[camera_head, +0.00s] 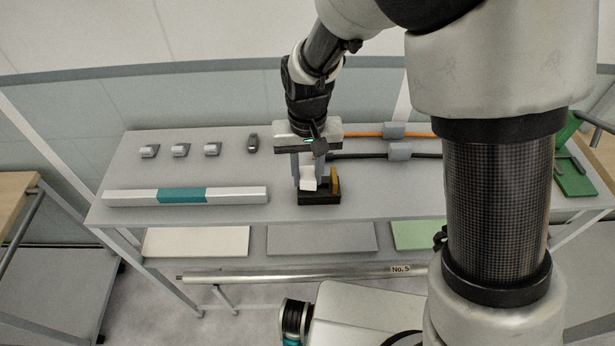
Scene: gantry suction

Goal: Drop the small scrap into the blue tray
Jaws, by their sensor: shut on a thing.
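My gripper (308,180) points down over the middle of the grey bench. It is shut on a small pale piece (309,184), which may be the scrap; the fingers partly hide it. The piece is just above or in a black block-like holder (319,198) with an upright yellow-brown part (335,180) on its right; I cannot tell whether they touch. I make out no clear blue tray.
Several small grey-white fittings (180,150) and a dark object (253,143) stand at the bench's back left. An orange cable (362,135) and a black cable (360,156) run right through grey clamps. A green stand (574,178) is at far right. Flat panels (320,238) lie below.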

